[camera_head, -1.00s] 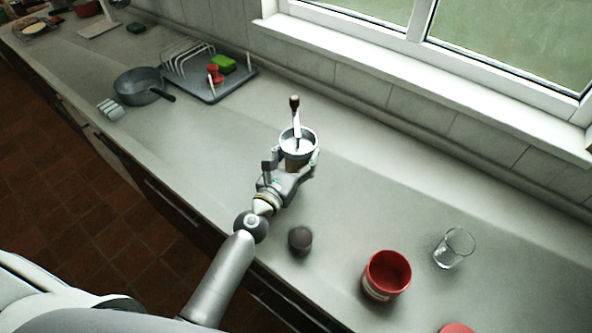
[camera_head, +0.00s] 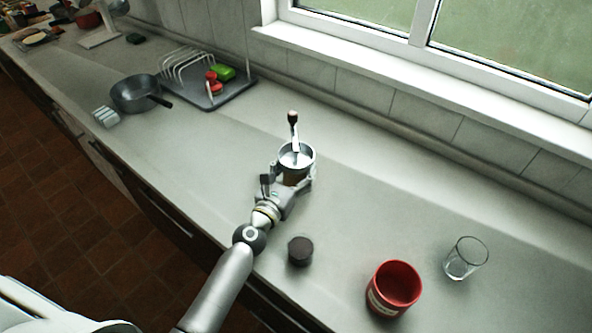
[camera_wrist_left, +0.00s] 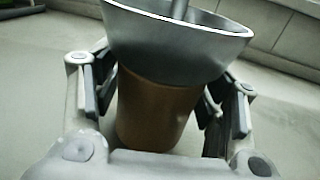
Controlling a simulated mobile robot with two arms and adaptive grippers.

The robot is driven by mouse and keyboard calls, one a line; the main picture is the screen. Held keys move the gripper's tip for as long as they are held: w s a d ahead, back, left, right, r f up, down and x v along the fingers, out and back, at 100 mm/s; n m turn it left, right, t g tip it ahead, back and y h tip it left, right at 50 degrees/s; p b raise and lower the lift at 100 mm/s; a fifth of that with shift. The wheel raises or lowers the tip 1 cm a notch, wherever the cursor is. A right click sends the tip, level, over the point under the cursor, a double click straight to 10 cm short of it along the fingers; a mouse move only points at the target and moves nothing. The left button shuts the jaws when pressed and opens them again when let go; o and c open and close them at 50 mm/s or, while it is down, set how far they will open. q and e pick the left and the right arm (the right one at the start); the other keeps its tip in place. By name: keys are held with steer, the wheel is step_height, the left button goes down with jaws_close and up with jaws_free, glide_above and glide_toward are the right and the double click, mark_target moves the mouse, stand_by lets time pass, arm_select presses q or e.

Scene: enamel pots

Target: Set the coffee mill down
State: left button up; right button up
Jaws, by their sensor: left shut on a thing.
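The coffee mill has a metal bowl top, a brown body and a crank with a dark knob; it is upright in the head view (camera_head: 296,158). My left gripper (camera_head: 291,184) is shut on the mill's body from the near side. In the left wrist view the brown body (camera_wrist_left: 155,112) stands between the two fingers, below the flared metal bowl (camera_wrist_left: 175,45). The mill is over the middle of the counter (camera_head: 375,205). I cannot tell whether its base touches the counter. My right gripper is not in view.
A dark round lidded thing (camera_head: 300,250), a red pot (camera_head: 392,290) and a clear glass (camera_head: 465,258) stand nearer and to the right. A grey pan (camera_head: 136,94) and a dish rack (camera_head: 205,80) stand at the back left. The counter around the mill is clear.

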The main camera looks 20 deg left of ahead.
arm_select(q)
steer(key=shift+f, duration=0.1)
steer(key=o, duration=1.4)
steer(key=shift+s, duration=0.2)
steer(key=s, duration=0.3)
steer(key=s+a+b, duration=0.1)
steer(key=s, duration=0.2)
steer(key=s+b, duration=0.1)
steer(key=s, duration=0.3)
steer(key=shift+a, duration=0.3)
steer(key=shift+s+a, duration=0.1)
steer(key=shift+s, duration=0.65)
